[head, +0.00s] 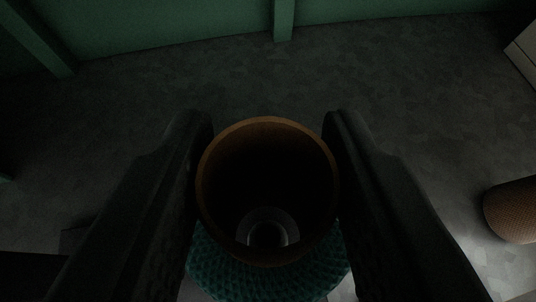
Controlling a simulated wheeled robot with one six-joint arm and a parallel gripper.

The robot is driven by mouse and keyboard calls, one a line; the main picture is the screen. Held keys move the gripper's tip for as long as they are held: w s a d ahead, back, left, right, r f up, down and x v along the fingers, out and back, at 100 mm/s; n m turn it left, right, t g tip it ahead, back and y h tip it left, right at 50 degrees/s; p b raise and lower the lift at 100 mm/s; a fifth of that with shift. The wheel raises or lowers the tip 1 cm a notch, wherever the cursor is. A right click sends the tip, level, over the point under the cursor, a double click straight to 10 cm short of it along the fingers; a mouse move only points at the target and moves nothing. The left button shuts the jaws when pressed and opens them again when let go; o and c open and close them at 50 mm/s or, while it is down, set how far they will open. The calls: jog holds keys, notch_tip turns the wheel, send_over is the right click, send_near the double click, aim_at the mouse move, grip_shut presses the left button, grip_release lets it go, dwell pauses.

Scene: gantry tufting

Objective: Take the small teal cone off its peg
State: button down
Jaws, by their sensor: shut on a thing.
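The small teal cone (225,270) is in the lower middle of the head view, seen from above its open end. Its brown hollow tube (268,128) stands out of the teal winding, which shows below the rim. My gripper (268,118) has one black finger on each side of the brown tube and is shut on it. Deep in the tube is a pale grey ring (268,214) with a dark middle. I cannot tell whether this is the peg or the far end of the tube. The cone's lower part is hidden.
A brown textured roll or cone (514,208) lies at the right edge. A pale box-like thing (526,45) is at the upper right. A green wall (170,25) with posts runs along the top. The dark grey floor (280,80) between is clear.

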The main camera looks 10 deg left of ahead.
jog(key=shift+r, duration=2.2)
jog(key=shift+s, duration=0.1)
